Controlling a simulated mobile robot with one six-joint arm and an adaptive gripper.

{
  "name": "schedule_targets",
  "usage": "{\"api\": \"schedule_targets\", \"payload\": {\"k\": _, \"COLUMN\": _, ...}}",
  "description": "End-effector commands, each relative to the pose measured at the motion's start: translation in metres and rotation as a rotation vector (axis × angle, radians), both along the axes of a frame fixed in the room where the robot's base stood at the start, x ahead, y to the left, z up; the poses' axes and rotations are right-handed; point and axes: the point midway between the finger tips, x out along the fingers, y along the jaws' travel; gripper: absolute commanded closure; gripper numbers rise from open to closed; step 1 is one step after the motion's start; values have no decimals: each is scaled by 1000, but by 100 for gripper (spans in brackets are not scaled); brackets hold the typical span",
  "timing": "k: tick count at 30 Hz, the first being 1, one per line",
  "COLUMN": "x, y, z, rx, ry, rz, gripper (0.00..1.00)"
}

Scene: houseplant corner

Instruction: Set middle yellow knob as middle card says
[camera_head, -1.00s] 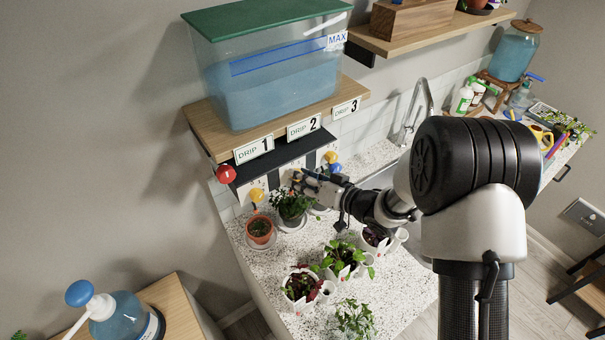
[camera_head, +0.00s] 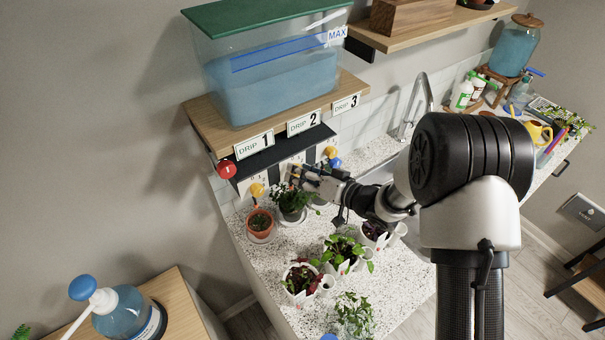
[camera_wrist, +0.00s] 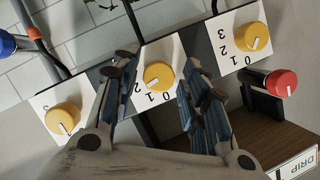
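The middle yellow knob (camera_wrist: 158,76) sits on a white dial plate with printed digits; its white line points down near the 1 in the wrist view. My gripper (camera_wrist: 160,92) is open, with one finger on each side of this knob; I cannot tell whether they touch it. In the head view my gripper (camera_head: 297,171) hides most of the middle dial under the DRIP 2 sign (camera_head: 303,122). The other yellow knobs are to the left (camera_wrist: 62,118) and right (camera_wrist: 248,37) in the wrist view. I cannot make out a middle card with a setting.
A red knob (camera_head: 226,169) and a blue knob (camera_head: 334,163) stick out near the dials. A potted plant (camera_head: 291,203) stands close below my gripper. More pots (camera_head: 299,283) stand on the speckled counter (camera_head: 270,262). The water tank (camera_head: 270,80) is on the shelf above.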

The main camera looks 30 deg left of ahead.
Motion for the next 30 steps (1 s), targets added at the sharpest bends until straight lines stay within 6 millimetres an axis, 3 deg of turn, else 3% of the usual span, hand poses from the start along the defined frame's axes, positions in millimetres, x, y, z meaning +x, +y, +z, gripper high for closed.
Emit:
{"api": "schedule_targets", "payload": {"k": 14, "x": 0, "y": -8, "z": 3, "rx": -1, "ry": -2, "rz": -3, "gripper": 53}}
{"api": "schedule_targets", "payload": {"k": 30, "x": -23, "y": -101, "z": 30, "rx": 1, "ry": 0, "rz": -4, "gripper": 53}}
